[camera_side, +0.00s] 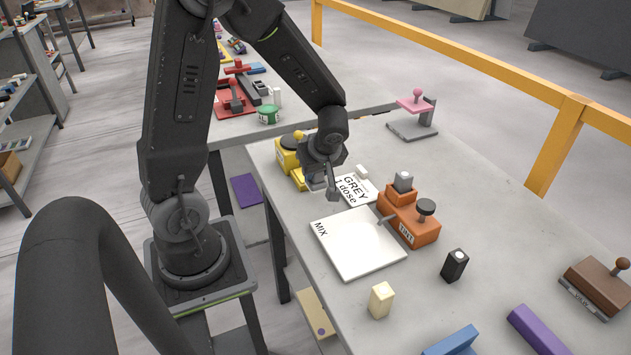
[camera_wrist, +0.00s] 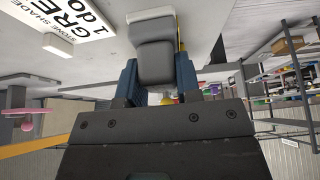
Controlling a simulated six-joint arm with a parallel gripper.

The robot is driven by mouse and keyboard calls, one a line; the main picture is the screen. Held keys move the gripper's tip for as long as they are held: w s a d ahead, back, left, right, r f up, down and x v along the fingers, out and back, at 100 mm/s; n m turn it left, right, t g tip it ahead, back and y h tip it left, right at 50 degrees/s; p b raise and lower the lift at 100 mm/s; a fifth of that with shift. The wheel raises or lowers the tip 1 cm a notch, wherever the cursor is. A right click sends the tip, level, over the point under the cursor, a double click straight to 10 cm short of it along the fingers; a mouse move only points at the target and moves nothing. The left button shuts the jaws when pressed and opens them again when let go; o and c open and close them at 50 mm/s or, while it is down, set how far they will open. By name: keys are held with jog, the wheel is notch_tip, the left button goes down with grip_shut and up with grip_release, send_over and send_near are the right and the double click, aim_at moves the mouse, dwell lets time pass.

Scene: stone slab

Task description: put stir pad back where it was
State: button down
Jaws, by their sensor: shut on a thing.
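My gripper (camera_side: 320,184) is low over the back left of the slab, beside the yellow station. In the wrist view its blue-grey fingers are shut on a dark grey block with a pale end (camera_wrist: 153,55), which looks like the stir pad. In the side view the held block is mostly hidden by my gripper, and I cannot tell whether it touches the slab. The yellow station (camera_side: 288,158) has a black knob and is partly hidden by my gripper. A white card reading GREY 1 dose (camera_side: 356,189) lies just right of my gripper.
A white MIX board (camera_side: 357,244) lies in front. Black (camera_side: 455,265) and cream (camera_side: 381,300) blocks stand nearer. A pink-topped stand (camera_side: 413,118) is behind.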

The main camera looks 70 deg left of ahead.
aim_at(316, 182)
jog(key=shift+f, duration=1.9)
jog(key=shift+f, duration=0.1)
jog(key=c, duration=0.8)
grip_release()
